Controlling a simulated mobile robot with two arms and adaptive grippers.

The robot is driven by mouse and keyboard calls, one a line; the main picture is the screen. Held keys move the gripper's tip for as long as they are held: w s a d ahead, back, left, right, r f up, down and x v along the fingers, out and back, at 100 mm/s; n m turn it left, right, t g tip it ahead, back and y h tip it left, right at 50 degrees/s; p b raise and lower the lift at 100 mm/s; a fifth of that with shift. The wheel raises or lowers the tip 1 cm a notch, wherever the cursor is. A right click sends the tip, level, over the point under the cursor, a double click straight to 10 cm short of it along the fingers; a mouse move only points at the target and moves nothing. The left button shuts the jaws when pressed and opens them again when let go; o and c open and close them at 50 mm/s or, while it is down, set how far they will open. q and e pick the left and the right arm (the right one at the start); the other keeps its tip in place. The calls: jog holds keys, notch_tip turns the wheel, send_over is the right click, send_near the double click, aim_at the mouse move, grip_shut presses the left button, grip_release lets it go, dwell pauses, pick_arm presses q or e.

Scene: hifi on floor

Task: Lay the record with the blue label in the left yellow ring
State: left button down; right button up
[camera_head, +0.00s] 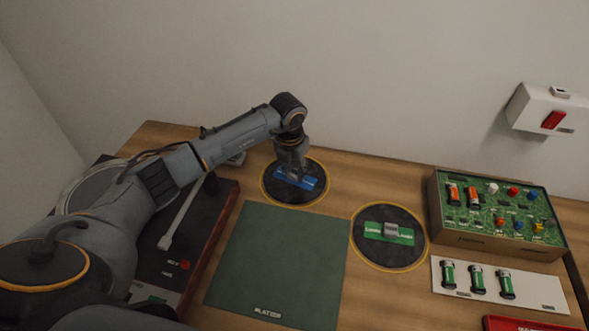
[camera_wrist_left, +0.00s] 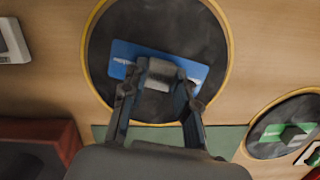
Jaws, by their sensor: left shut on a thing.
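The record with the blue label (camera_head: 312,184) is a dark disc with a grey knob on its label. It appears inside the left yellow ring (camera_head: 292,208), and the dark disc nearly fills it. My left gripper (camera_head: 293,173) points down over the label. In the left wrist view its fingers (camera_wrist_left: 162,86) are shut on the grey knob, with the blue label (camera_wrist_left: 125,52) showing around them. I cannot tell whether the record rests on the table or is just above it. My right gripper is not in view.
A record with a green label (camera_head: 392,258) lies in the right yellow ring. A turntable (camera_head: 185,235) is at the left under my arm. A circuit box (camera_head: 500,247) and a white card (camera_head: 520,290) with green cylinders are right.

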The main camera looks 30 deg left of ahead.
pick_arm(q)
jog(key=c, duration=0.9)
grip_release()
jog(key=shift+c, duration=0.2)
notch_tip(320, 180, up, 18)
jog(key=s+p, duration=0.2)
jog(key=p, duration=0.2)
jog(key=shift+f, duration=0.2)
dwell(0.8)
